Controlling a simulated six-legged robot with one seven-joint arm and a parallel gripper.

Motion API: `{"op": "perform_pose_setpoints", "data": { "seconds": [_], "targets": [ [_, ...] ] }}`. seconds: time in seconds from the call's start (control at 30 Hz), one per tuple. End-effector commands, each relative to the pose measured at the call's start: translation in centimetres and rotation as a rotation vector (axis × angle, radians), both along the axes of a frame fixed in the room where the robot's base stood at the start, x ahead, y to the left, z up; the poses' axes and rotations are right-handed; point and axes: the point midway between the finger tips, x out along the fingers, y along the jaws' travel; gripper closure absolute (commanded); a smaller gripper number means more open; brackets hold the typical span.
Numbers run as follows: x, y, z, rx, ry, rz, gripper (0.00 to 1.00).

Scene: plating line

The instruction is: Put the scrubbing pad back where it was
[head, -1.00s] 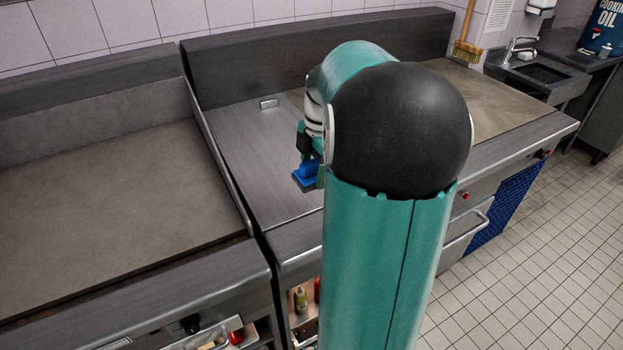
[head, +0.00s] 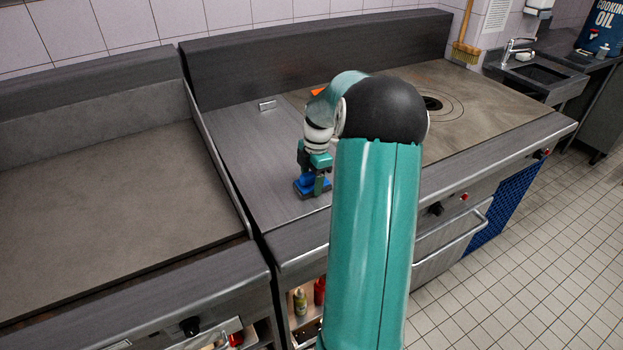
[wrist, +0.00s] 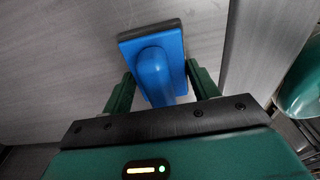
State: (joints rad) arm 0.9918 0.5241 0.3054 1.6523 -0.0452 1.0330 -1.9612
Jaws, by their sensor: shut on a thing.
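The scrubbing pad (wrist: 168,45) has a blue handle on a flat blue base with a dark layer under it. In the wrist view it sits between the two green fingers of my gripper (wrist: 160,88), which is shut on its handle. In the head view the blue pad (head: 305,189) shows at the end of my arm, low over the left steel part of the cooking range (head: 245,150). I cannot tell for sure whether its underside touches the steel. My gripper (head: 317,180) points down, and my arm hides part of the range behind it.
A small metal piece (head: 267,105) lies at the back of the steel surface. An orange thing (head: 318,91) shows partly behind my arm. A raised edge (head: 218,155) divides off the left griddle (head: 110,210). Bottles (head: 300,301) stand on a shelf below.

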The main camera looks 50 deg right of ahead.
Motion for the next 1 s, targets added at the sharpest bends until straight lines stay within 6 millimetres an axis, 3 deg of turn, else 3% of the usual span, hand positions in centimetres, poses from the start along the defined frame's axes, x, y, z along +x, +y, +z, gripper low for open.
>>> {"op": "perform_pose_setpoints", "data": {
  "seconds": [0.27,0.3,0.4,0.77,1.0],
  "targets": [
    [0.0,0.0,-0.2,0.000,0.000,0.000,0.65],
    [0.0,0.0,-0.2,0.000,0.000,0.000,0.37],
    [0.0,0.0,-0.2,0.000,0.000,0.000,0.19],
    [0.0,0.0,0.3,-0.001,-0.001,0.000,0.19],
    [-0.1,-0.5,4.1,-0.005,-0.002,-0.001,0.19]
  ]
}}
